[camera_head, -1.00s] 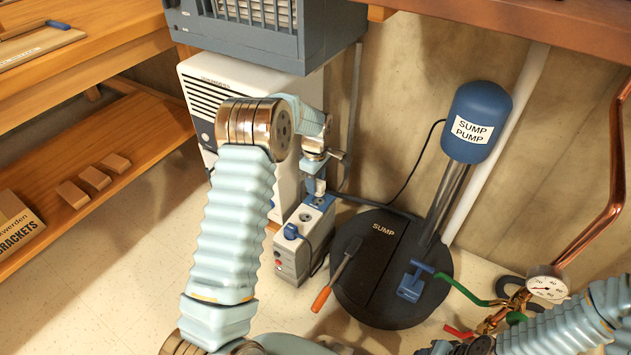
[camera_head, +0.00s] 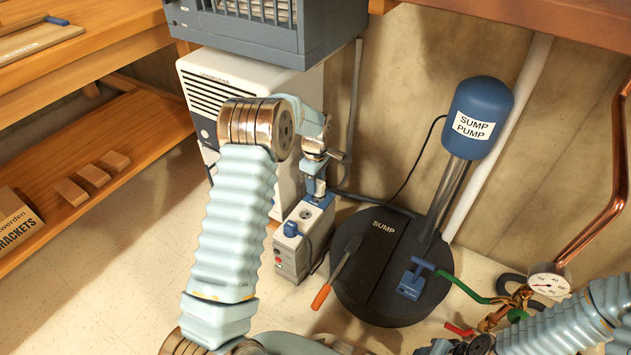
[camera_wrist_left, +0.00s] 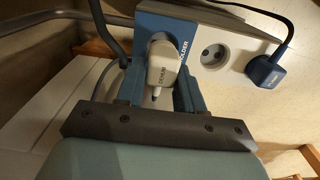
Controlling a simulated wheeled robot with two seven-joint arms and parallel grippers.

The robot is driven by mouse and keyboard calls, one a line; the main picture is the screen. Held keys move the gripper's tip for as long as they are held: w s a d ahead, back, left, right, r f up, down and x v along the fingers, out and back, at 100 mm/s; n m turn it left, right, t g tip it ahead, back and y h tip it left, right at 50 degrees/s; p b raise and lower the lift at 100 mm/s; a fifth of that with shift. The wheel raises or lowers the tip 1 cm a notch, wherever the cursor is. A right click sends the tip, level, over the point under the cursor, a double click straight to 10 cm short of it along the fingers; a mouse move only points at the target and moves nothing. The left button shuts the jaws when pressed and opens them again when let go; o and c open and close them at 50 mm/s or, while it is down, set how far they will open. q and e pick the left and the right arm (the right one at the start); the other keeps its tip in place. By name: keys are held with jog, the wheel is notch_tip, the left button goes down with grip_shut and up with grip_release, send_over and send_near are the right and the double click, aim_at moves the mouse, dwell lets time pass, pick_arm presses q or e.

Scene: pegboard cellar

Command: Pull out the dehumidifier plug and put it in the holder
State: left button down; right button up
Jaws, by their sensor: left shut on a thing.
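The white dehumidifier plug (camera_wrist_left: 162,66) sits between the two fingers of my left gripper (camera_wrist_left: 158,92), which is shut on it. The plug is at the blue holder (camera_wrist_left: 186,28) on the end of the outlet block (camera_wrist_left: 240,45); I cannot tell whether it is fully seated. In the head view my left gripper (camera_head: 316,186) points down at the block's far end. The round socket (camera_wrist_left: 213,56) beside the holder is empty. The end of my right arm (camera_head: 470,346) shows at the bottom edge, its fingers unclear.
A blue plug (camera_wrist_left: 265,70) with a black cable is in the block's other end. The white dehumidifier (camera_head: 236,85) stands behind. The sump lid (camera_head: 350,290), blue sump pump (camera_head: 478,110) and an orange-handled tool (camera_head: 335,275) are to the right. Floor at left is clear.

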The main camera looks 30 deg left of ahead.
pick_arm(q)
jog(key=shift+f+b, duration=0.75)
jog(key=shift+f, duration=0.85)
dwell(1.6)
dwell(0.5)
jog(key=c, duration=0.6)
grip_release()
jog(key=shift+r, duration=0.1)
jog(key=shift+o, duration=0.2)
jog(key=o, duration=0.4)
jog(key=shift+r, duration=0.1)
